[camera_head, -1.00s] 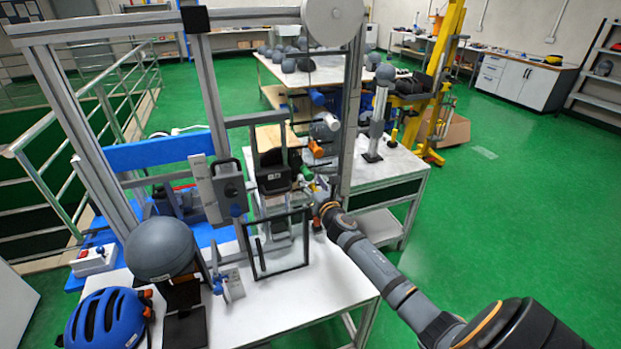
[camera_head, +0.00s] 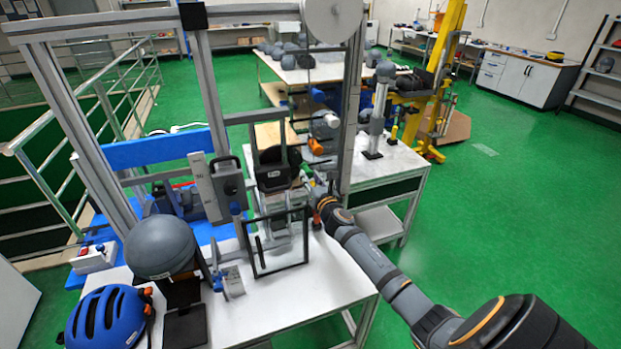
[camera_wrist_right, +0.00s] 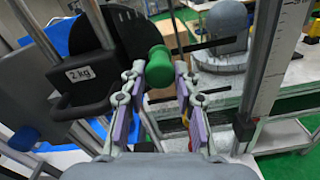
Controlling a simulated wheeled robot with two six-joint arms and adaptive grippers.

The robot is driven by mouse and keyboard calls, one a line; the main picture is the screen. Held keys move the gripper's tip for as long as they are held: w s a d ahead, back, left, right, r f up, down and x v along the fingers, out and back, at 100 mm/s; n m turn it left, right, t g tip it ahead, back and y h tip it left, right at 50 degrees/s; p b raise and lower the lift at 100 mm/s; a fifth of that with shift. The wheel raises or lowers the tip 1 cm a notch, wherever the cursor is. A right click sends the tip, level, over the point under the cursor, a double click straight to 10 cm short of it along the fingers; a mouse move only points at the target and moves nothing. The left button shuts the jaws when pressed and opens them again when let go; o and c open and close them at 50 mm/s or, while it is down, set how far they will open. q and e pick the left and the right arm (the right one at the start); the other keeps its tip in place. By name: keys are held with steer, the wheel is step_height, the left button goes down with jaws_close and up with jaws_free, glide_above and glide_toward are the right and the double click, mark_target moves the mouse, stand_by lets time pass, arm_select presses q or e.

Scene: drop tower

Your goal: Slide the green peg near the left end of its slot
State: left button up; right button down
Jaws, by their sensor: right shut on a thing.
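The green peg (camera_wrist_right: 160,68) is a short rounded cylinder in the right wrist view, between the fingertips of my right gripper (camera_wrist_right: 158,80). The gripper is shut on it. A dark narrow strip (camera_wrist_right: 208,46) runs to the right behind the peg; I cannot tell whether it is the slot, so the peg's place along the slot is unclear. In the head view my right gripper (camera_head: 316,188) is at the tower's right upright, beside the black 2 kg weight (camera_head: 272,177). My left gripper is not in view.
The grey tower frame (camera_head: 210,90) surrounds the work area. A dark square frame (camera_head: 282,268) stands in front on the white table. A grey dome (camera_head: 160,246) and a blue helmet (camera_head: 107,318) are at the front left. Green floor (camera_head: 500,220) is free on the right.

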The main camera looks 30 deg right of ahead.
steer(key=shift+a, duration=0.1)
steer(key=a, duration=0.1)
steer(key=a+p, duration=0.1)
steer(key=shift+w+a, duration=0.3)
steer(key=c, duration=1.4)
jaws_free()
steer(key=o, duration=0.4)
steer(key=shift+w+a, duration=0.1)
steer(key=shift+a, duration=0.2)
steer(key=shift+d, duration=0.1)
